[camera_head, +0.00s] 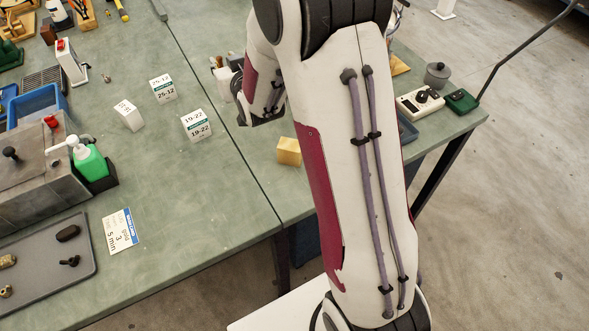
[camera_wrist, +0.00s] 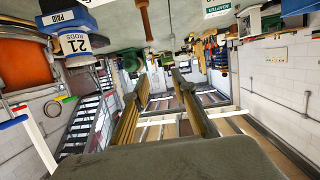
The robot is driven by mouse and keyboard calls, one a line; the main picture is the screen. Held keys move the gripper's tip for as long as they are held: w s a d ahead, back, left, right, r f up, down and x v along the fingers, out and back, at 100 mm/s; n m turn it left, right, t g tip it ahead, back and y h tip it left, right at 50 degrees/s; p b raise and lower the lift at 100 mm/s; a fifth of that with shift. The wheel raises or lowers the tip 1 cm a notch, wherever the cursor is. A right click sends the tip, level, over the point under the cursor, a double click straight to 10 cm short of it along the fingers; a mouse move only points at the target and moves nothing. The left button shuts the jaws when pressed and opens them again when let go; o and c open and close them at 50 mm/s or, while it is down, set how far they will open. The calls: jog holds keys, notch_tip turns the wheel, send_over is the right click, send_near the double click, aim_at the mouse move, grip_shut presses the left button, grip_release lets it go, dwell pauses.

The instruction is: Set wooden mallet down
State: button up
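My gripper (camera_wrist: 160,76) shows in the wrist view with its two ribbed yellowish fingers apart and nothing between them. In the head view my arm hides much of the bench's right part, and only a dark part of the hand shows beside it. I cannot make out the wooden mallet for sure. A brown handle-like piece (camera_wrist: 147,20) points down from the bench top in the tilted wrist view, apart from the fingers; I cannot tell whether it is the mallet. A pale wooden block (camera_head: 289,151) sits on the green bench (camera_head: 225,215) near its front edge.
White date-marked boxes (camera_head: 196,125) stand mid-bench. At left are a blue bin (camera_head: 40,103), a green bottle (camera_head: 90,162), a grey tray (camera_head: 60,279) and a printed card (camera_head: 120,231). A white device (camera_head: 420,102) stands at far right. The front middle is clear.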

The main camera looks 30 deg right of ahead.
jog(key=s+a+r+g, duration=0.15)
jog(key=s+r, duration=0.25)
jog(key=s, duration=0.5)
jog(key=s+a+r+g, duration=0.1)
jog(key=s+r+g, duration=0.25)
jog(key=s, duration=0.55)
jog(key=s+a+g, duration=0.1)
jog(key=s+g, duration=0.3)
jog(key=s, duration=2)
jog(key=shift+a+r+n+y, duration=0.15)
jog(key=shift+a+n+y, duration=0.15)
jog(key=shift+y, duration=0.1)
